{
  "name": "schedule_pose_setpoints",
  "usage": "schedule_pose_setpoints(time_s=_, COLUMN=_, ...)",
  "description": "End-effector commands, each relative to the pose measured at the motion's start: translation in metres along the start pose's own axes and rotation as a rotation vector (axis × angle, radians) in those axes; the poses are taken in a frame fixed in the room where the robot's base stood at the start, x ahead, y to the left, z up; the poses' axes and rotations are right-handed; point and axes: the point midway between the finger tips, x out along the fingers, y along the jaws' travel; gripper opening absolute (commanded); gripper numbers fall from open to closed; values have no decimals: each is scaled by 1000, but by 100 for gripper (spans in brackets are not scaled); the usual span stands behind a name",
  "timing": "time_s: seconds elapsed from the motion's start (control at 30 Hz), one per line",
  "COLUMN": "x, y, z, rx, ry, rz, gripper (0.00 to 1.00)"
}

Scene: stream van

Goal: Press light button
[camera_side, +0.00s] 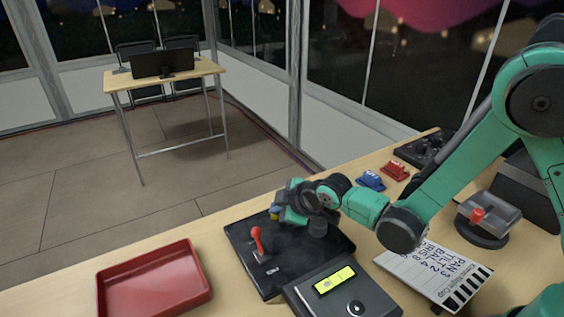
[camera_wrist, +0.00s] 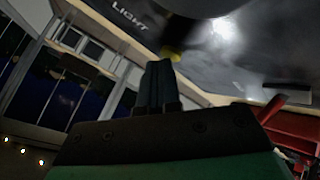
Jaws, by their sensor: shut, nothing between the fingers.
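The black control panel (camera_side: 262,262) lies on the desk with a red-handled lever and a dark round knob (camera_side: 318,228). My gripper (camera_side: 277,214) is low over the panel's far edge, with its fingers shut and empty. In the wrist view the shut fingers (camera_wrist: 160,72) point at the panel, whose LIGHT label (camera_wrist: 130,16) shows at upper left. A small yellow piece (camera_wrist: 172,56) is right at the fingertips, below a dark round shape; I cannot tell if they touch. The light button itself is not clearly seen in the side view.
The red lever (camera_side: 257,240) stands close to my gripper. A red tray (camera_side: 154,281) is at left, a grey box with a lit yellow display (camera_side: 335,280) in front.

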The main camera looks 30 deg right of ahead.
Motion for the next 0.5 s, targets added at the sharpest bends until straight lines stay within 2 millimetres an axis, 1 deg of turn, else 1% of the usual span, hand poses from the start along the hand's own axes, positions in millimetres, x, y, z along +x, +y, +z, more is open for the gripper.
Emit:
schedule_pose_setpoints(time_s=0.3, x=-10, y=7, z=-7, rx=0, ry=0, rz=0, gripper=0)
schedule_pose_setpoints(time_s=0.5, x=-11, y=8, z=-8, rx=0, ry=0, rz=0, gripper=0)
